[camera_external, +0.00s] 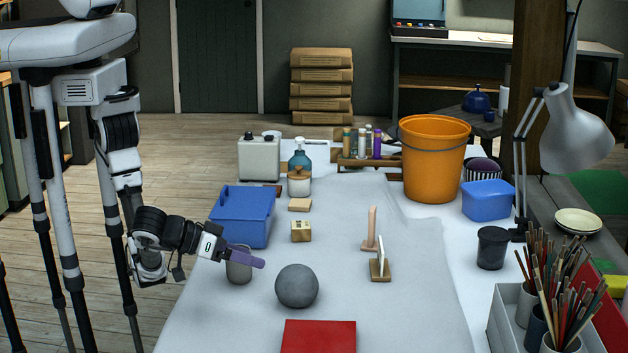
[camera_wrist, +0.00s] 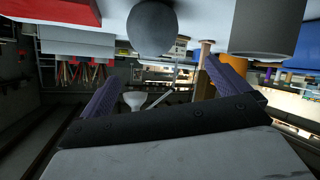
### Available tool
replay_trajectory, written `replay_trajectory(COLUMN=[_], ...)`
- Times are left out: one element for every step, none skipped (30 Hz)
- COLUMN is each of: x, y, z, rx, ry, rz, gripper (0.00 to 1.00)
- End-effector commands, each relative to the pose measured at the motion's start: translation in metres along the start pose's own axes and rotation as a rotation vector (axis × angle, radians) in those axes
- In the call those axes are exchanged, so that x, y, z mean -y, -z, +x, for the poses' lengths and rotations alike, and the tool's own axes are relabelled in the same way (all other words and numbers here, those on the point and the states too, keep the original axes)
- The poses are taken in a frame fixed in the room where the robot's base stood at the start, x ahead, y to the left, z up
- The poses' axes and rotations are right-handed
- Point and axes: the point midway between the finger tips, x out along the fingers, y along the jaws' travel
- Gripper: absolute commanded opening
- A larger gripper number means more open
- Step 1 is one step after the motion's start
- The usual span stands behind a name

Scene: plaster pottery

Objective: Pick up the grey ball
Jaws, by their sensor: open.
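The grey ball (camera_external: 297,286) rests on the pale cloth-covered table (camera_external: 420,310), near its front. My gripper (camera_external: 252,259) reaches in from the left with its purple fingers to the left of the ball and a little above its middle, apart from it. In the wrist view, which looks upside down, the ball (camera_wrist: 152,27) lies ahead between the two open fingers (camera_wrist: 160,74), with nothing held. A grey cylindrical pot (camera_external: 239,270) stands close by my fingers, which cover part of its top; whether they touch is unclear.
A red block (camera_external: 318,337) lies in front of the ball. A blue bin (camera_external: 241,216), a small wooden block (camera_external: 301,231) and wooden stands (camera_external: 380,270) are behind. A brush box (camera_external: 505,325) is at right. Bare cloth lies right of the ball.

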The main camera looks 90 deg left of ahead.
Motion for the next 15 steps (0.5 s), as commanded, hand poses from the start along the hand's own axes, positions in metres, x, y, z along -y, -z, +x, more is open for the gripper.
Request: replay_trajectory(x=[-0.004,-0.005,-0.006,-0.006,-0.006,-0.006,-0.006,-0.006,-0.005,-0.005,-0.005,-0.005,-0.005,-0.005,-0.005], y=[-0.013,-0.017,-0.02,-0.021,-0.022,-0.022,-0.022,-0.021,-0.022,-0.022,-0.021,-0.022,-0.022,-0.022,-0.022], z=[-0.009,-0.013,-0.016,-0.016,-0.015,-0.012,-0.008,-0.002,0.005,0.012,0.018,0.027,0.032,0.038,0.045], rx=[0.01,0.014,0.019,0.02,0.021,0.022,0.022,0.021,0.023,0.023,0.022,0.022,0.023,0.023,0.022], ry=[0.002,0.006,0.011,0.013,0.015,0.018,0.02,0.02,0.02,0.02,0.022,0.02,0.02,0.019,0.02], rz=[0.024,0.036,0.046,0.052,0.055,0.057,0.058,0.058,0.058,0.057,0.058,0.058,0.058,0.057,0.056], gripper=[1.0,1.0,1.0,1.0,1.0,1.0,1.0,1.0,1.0,1.0,1.0,1.0,1.0,1.0,1.0])
